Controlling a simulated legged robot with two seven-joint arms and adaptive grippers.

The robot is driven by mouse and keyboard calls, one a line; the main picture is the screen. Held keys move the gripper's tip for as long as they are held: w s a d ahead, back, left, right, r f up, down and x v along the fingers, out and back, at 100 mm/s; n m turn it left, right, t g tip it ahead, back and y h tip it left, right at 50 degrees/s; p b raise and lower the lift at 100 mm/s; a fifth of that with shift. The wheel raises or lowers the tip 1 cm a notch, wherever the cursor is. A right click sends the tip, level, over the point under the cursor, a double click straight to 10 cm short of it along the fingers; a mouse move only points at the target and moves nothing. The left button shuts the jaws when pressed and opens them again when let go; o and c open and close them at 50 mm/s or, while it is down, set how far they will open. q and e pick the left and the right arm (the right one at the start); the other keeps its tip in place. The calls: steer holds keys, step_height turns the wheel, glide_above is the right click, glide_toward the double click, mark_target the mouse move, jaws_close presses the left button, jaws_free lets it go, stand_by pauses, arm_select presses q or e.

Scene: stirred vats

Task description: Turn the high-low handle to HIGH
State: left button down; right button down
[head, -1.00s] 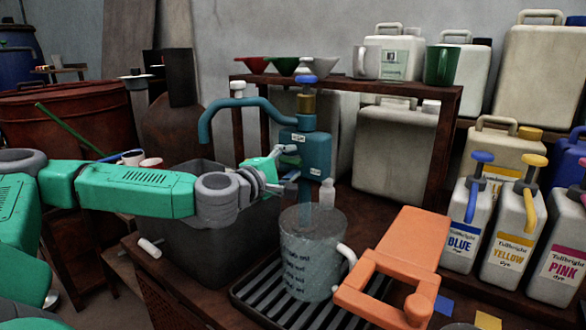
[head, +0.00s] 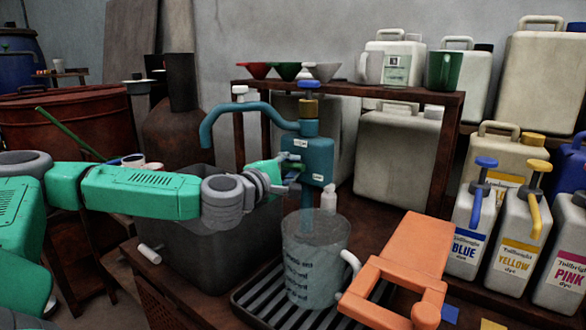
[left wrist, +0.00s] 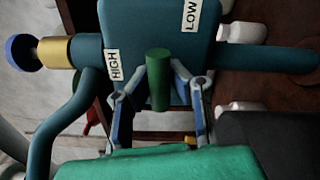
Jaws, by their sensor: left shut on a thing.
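A teal pump body (head: 318,158) with a curved spout stands behind the clear jug. Its face carries a HIGH label (left wrist: 113,65) and a LOW label (left wrist: 191,14), both readable in the left wrist view. The high-low handle shows there as a dark green cylinder (left wrist: 158,66), standing out from the face between the two labels. My left gripper (head: 291,180) is at the pump's face, with its fingers on both sides of the handle, shut on it. In the head view the handle is mostly hidden by the gripper. My right gripper is not in view.
A clear jug (head: 316,262) stands on a black slatted tray (head: 262,303) below the pump. An orange frame-like piece (head: 405,262) lies to its right. Blue, yellow and pink dye bottles (head: 512,245) stand at the right. A dark bin (head: 215,245) is under my left arm.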

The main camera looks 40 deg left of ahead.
arm_select(q)
steer(key=n+b, duration=0.1)
steer(key=n, duration=0.1)
steer(key=n+b, duration=0.2)
steer(key=shift+d+f+n, duration=0.2)
steer(key=shift+f+n, duration=0.1)
steer(key=shift+f, duration=0.05)
steer(key=n+b, duration=0.3)
steer(key=n, duration=0.1)
steer(key=shift+n, duration=0.3)
steer(key=n+b, duration=0.3)
steer(key=n, duration=0.2)
steer(key=shift+b, duration=0.35)
steer(key=shift+r+n+b, duration=0.1)
steer(key=shift+n+b, duration=0.6)
steer(key=shift+n, duration=0.9)
steer(key=shift+a, duration=0.1)
steer(key=c, duration=1.4)
jaws_free()
steer(key=shift+r, duration=0.1)
steer(key=shift+s, duration=0.15)
steer(key=s, duration=0.7)
steer(key=shift+d, duration=0.3)
